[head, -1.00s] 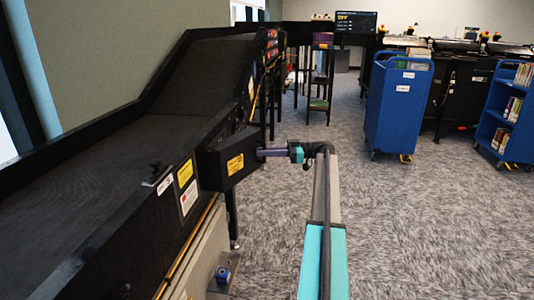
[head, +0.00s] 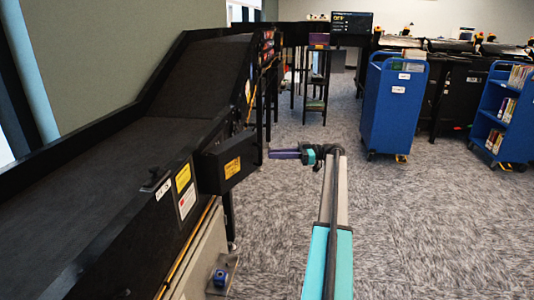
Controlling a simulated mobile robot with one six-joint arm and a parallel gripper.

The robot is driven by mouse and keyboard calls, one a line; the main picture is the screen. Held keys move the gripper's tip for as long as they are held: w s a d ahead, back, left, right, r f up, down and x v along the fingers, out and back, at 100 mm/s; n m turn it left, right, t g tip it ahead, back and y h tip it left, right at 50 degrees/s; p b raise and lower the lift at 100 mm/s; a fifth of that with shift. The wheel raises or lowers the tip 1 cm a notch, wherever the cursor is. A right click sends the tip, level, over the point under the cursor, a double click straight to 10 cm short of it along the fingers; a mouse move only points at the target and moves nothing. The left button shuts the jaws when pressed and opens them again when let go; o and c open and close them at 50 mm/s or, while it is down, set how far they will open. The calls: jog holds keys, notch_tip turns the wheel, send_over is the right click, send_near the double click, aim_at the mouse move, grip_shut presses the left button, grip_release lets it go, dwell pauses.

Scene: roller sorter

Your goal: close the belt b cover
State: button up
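A black box-shaped cover (head: 212,172) with a yellow label sits on the side of the black belt conveyor (head: 90,150), left of centre in the head view. I cannot read the label, so I cannot tell whether this is the belt b cover. Whether it is fully shut is also unclear. My gripper (head: 272,154), with purple fingers and a teal body, is just right of the cover's right end. A small gap shows between the fingertips and the cover. The fingers are seen from the side, so their opening is hidden. Nothing shows held in them.
A blue book cart (head: 392,115) stands at the back right, and a second blue cart (head: 505,115) with books stands at the right edge. A screen (head: 352,22) hangs at the back. Carpeted floor (head: 430,230) is free right of my arm.

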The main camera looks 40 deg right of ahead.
jog(key=shift+v, duration=0.8)
jog(key=shift+s+f, duration=0.1)
jog(key=shift+c, duration=0.5)
